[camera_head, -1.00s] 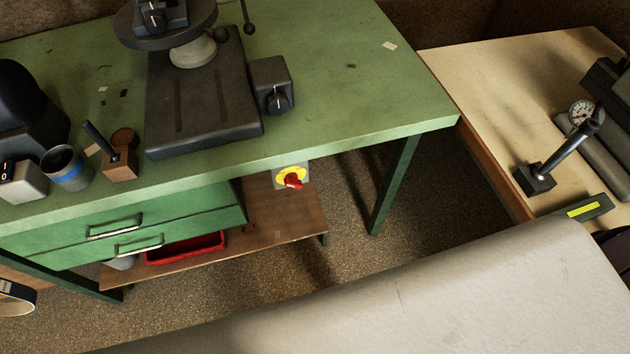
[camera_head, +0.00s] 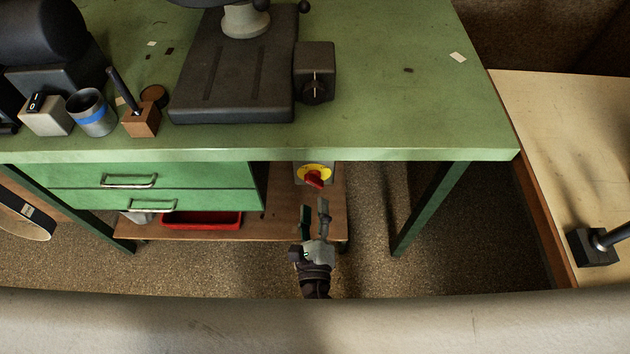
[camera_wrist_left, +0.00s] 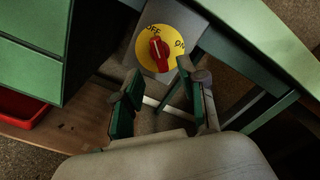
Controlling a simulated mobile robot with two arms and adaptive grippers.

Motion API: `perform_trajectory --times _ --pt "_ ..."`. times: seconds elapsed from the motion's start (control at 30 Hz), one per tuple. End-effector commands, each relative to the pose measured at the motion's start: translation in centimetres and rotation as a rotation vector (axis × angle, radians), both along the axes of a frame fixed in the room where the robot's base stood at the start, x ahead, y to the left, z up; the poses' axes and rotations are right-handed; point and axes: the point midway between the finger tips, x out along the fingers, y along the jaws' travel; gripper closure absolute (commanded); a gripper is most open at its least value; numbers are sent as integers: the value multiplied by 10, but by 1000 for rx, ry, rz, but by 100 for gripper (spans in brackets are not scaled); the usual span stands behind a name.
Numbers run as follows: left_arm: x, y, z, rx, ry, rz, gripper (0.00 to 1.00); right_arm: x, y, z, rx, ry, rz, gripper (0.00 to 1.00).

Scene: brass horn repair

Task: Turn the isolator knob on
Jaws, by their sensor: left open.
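The isolator has a red knob (camera_head: 315,180) on a yellow disc (camera_head: 307,170), fixed to a grey box (camera_head: 299,180) under the front edge of the green bench. In the left wrist view the red knob (camera_wrist_left: 158,50) is near the top centre, with OFF lettering at its upper end and ON to its right. Its white mark lies along the OFF side. My left gripper (camera_head: 314,206) is open and empty, just below and in front of the knob. In the wrist view its two fingers (camera_wrist_left: 161,82) stand apart below the knob, not touching it. My right gripper is out of view.
The green bench top (camera_head: 400,105) overhangs the isolator. Green drawers (camera_head: 155,185) are to the left and a bench leg (camera_head: 428,208) to the right. A wooden shelf (camera_head: 285,215) with a red tray (camera_head: 200,220) is below. Floor is clear between shelf and leg.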

Motion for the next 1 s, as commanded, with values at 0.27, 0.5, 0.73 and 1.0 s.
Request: perform_trajectory --times 0.27,0.5,0.73,1.0 --pt "52 0 1 0 1 1 58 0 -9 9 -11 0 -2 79" --pt "69 0 0 0 1 0 58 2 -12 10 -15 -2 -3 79" --pt "70 0 -1 -1 1 0 58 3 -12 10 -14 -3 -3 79" --pt "70 0 -1 -1 2 1 97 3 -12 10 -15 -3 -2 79"
